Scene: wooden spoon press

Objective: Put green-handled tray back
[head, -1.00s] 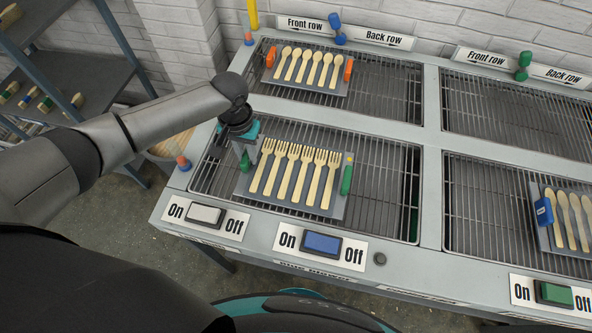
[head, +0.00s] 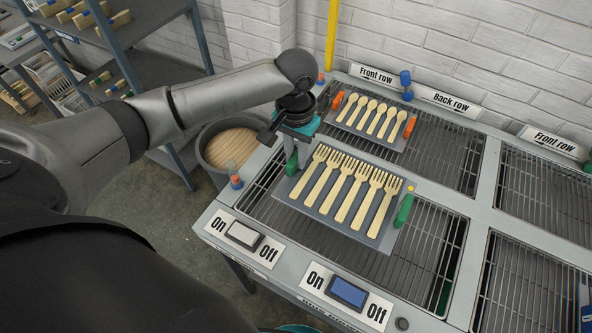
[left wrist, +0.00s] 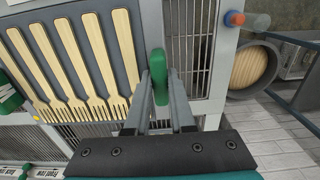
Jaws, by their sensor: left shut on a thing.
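The green-handled tray (head: 292,196) is dark grey and carries a row of several wooden forks (head: 343,190). It is over the front left grate, close to the bar behind it; I cannot tell whether it touches the grate. My left gripper (head: 291,158) is shut on the tray's left green handle, which shows between the fingers in the left wrist view (left wrist: 158,72). The right green handle (head: 404,211) is free. The tray also shows in the left wrist view (left wrist: 123,57). My right gripper is not in view.
An orange-handled tray (head: 391,137) of wooden spoons sits on the back left grate. The front left grate (head: 400,270) is bare in front of the tray. A white switch (head: 243,234) and blue switch (head: 348,292) line the front edge. A round bin (head: 213,165) stands left.

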